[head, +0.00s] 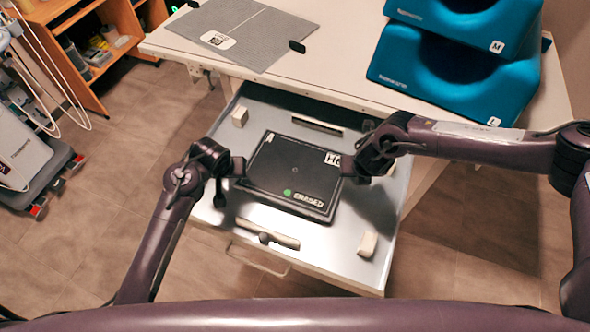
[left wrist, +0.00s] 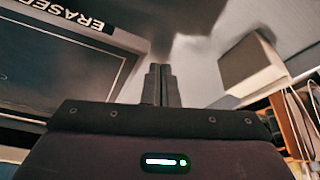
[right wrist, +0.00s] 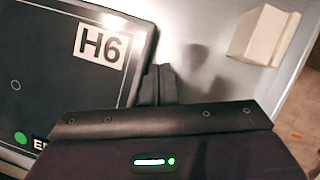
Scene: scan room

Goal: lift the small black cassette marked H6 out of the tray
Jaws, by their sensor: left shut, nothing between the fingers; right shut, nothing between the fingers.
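The black cassette (head: 282,172) lies flat in the pale pull-out tray (head: 335,250). It has a white label at its upper right, partly hidden in the head view and reading H6 in the right wrist view (right wrist: 60,85), and a green dot with ERASED along its front. My left gripper (head: 240,168) is shut and empty beside the cassette's left edge. My right gripper (head: 350,168) is shut and empty beside its right edge, next to the H6 label. The wrist views show closed fingers at both sides; I cannot tell whether they touch the cassette.
Pale blocks stand in the tray, one at back left (head: 240,117) and one at front right (head: 367,244). Bars lie behind and in front of the cassette. The table (head: 345,75) behind holds a grey panel (head: 245,35) and blue cushions (head: 450,75).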

